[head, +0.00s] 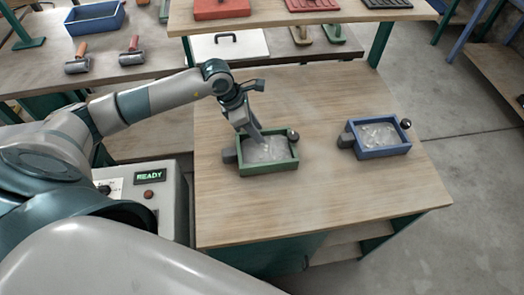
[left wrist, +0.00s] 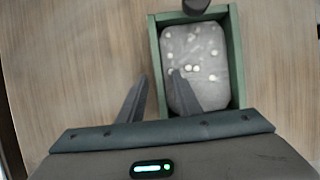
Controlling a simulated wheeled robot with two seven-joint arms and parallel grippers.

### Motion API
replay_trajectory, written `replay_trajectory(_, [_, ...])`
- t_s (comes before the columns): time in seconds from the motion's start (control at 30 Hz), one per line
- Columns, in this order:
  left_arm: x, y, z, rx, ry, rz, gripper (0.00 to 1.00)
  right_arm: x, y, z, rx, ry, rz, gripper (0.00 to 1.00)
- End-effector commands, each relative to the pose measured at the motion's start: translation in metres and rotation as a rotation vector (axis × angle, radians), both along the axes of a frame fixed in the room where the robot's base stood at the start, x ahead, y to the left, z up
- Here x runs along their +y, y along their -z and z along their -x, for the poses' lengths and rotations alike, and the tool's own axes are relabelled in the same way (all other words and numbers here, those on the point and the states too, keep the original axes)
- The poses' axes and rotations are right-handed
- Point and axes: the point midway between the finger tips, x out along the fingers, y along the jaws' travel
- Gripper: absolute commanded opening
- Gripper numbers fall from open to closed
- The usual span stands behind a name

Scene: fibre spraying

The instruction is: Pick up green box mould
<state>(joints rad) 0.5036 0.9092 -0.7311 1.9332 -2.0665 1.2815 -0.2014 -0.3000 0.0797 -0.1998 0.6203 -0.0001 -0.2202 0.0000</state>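The green box mould (head: 268,169) stands on the wooden table, filled with grey material. It has a grey knob on its left side and a dark knob at its back right corner. My left gripper (head: 258,134) is over its back left part, pointing down. In the left wrist view, the gripper (left wrist: 160,76) is open. One finger appears outside the left wall of the green box mould (left wrist: 236,60) and the other over its grey filling with pale lumps. I cannot tell whether the fingers touch the wall. My right gripper is not in view.
A blue box mould (head: 384,153) with similar filling stands to the right on the same table (head: 330,210). A control box with a READY display (head: 150,176) is at the left. Rollers (head: 132,52) and a blue tray (head: 96,18) lie behind. The table's front is clear.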

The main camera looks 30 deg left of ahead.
Motion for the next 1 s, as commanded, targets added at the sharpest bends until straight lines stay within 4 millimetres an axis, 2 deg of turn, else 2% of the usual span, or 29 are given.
replay_trajectory(0.07, [0.0, -0.0002, -0.0001, 0.0, 0.0, 0.0, 0.31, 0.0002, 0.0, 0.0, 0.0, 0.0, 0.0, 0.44])
replay_trajectory(0.2, [0.0001, -0.0003, -0.0001, 0.0, 0.0, 0.0, 0.0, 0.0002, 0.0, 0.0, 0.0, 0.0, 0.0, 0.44])
replay_trajectory(1.0, [0.0001, -0.0005, -0.0001, 0.0, 0.0, 0.0, 0.0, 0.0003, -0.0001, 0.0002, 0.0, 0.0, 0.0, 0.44])
